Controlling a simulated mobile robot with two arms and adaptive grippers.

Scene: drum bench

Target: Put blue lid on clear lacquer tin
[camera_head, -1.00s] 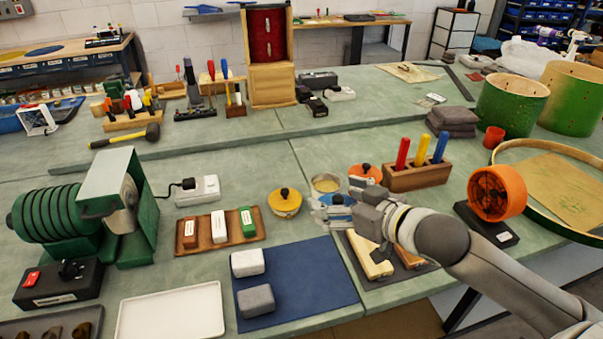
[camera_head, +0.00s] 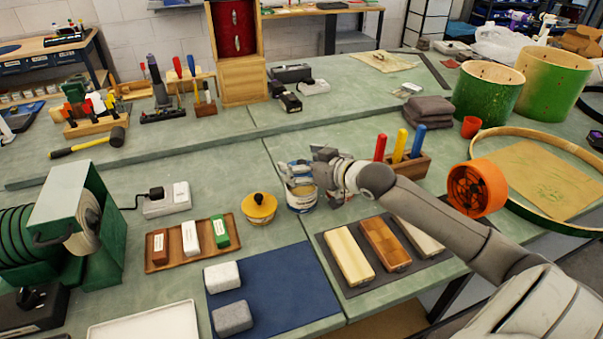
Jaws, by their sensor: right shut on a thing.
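The clear lacquer tin (camera_head: 301,201) stands on the green bench, right of the yellow-lidded tin. My right gripper (camera_head: 299,174) is right over its mouth, with the arm reaching in from the right. The gripper is shut on the blue lid, which shows only as bits of blue between and below the fingers. The lid is at the tin's top; I cannot tell whether it is seated or just above the rim. The gripper hides most of the lid and the tin's mouth. My left gripper is not in view.
A yellow-lidded tin (camera_head: 259,208) stands close on the left. My forearm mostly hides another tin on the right. Behind it is a wooden block (camera_head: 413,168) with coloured handles. In front lie a blue mat (camera_head: 281,287) and a dark tray (camera_head: 374,284) with wooden blocks.

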